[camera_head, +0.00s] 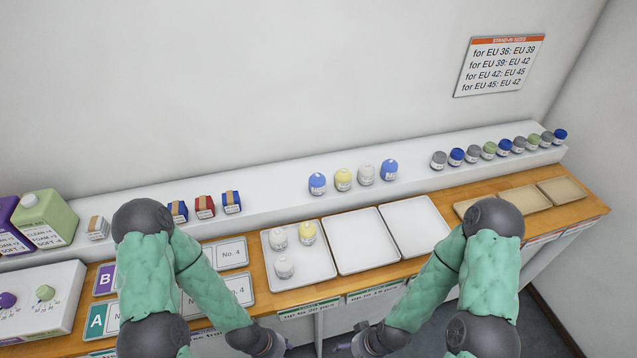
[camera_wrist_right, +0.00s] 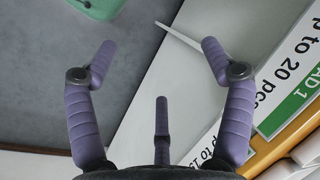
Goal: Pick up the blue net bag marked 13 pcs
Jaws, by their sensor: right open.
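Two blue net bags stand on the raised white shelf in the head view, one on the left (camera_head: 317,184) and one on the right (camera_head: 389,170). Their labels are too small to read, so I cannot tell which is marked 13 pcs. A yellow bag (camera_head: 343,179) and a white bag (camera_head: 366,174) stand between them. My right gripper (camera_wrist_right: 158,52) is open and empty in its wrist view, below the counter's front edge. My left gripper (camera_head: 272,344) is low at the bottom of the head view; its fingers are mostly cut off.
Three white trays lie on the wooden counter; the left tray (camera_head: 300,274) holds two white bags and a yellow one, while the middle (camera_head: 362,258) and right (camera_head: 436,238) trays look empty. Several small jars (camera_head: 474,154) line the shelf at right. Bottles (camera_head: 45,214) stand at left.

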